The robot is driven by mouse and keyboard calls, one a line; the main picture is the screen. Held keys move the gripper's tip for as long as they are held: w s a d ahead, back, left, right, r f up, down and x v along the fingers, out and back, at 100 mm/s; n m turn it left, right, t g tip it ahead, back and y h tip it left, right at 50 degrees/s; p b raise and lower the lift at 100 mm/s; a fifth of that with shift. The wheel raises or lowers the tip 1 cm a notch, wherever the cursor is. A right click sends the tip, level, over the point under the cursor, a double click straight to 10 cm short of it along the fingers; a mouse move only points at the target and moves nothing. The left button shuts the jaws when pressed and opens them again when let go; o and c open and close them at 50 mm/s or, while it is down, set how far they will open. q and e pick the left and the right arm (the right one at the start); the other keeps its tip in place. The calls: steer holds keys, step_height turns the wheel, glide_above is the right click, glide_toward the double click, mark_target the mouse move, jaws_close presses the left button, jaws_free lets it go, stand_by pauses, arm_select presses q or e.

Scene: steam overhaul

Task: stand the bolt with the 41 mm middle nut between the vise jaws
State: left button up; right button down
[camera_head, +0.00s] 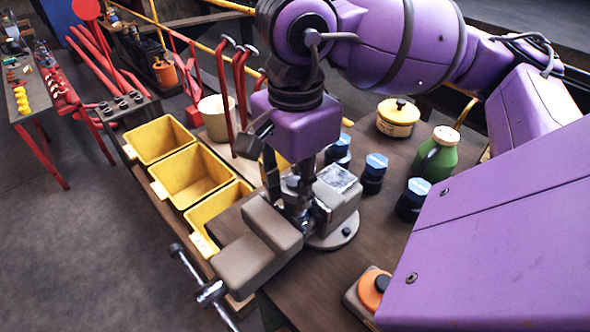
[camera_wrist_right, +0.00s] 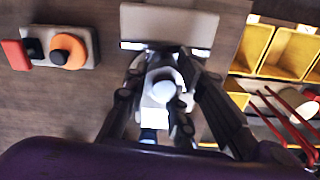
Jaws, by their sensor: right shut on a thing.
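The vise (camera_head: 248,262) is a grey-brown block on the wooden bench, its jaw gap under my right gripper (camera_head: 293,200). That gripper points straight down, and its dark fingers are shut on a grey metal bolt (camera_head: 292,182). The bolt shows in the right wrist view (camera_wrist_right: 163,90) as a pale round end between the fingers, near the jaw (camera_wrist_right: 170,25). It looks roughly upright at the jaw gap. The fingers hide most of it, so I cannot tell its nut size or whether it touches the jaws. My left gripper is not in view.
Blue-topped dark pieces (camera_head: 373,172) stand right of the vise, near a green bottle (camera_head: 436,155) and a yellow lidded pot (camera_head: 397,118). Yellow bins (camera_head: 160,138) line the left. An orange button (camera_head: 374,289) sits at the front. The vise handle (camera_head: 212,292) sticks out over the floor.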

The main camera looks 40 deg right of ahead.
stand_by(0.3)
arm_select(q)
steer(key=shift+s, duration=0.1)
arm_select(e)
steer(key=c, duration=1.4)
jaws_free()
steer(key=shift+r+p, duration=1.25)
steer(key=shift+r, duration=1.25)
steer(key=shift+r+p, duration=0.7)
steer(key=shift+r, duration=0.8)
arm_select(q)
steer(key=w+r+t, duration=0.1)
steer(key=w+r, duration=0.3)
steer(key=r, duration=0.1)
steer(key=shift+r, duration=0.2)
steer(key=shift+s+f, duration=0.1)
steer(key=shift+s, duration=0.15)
arm_select(e)
steer(key=shift+f, duration=0.15)
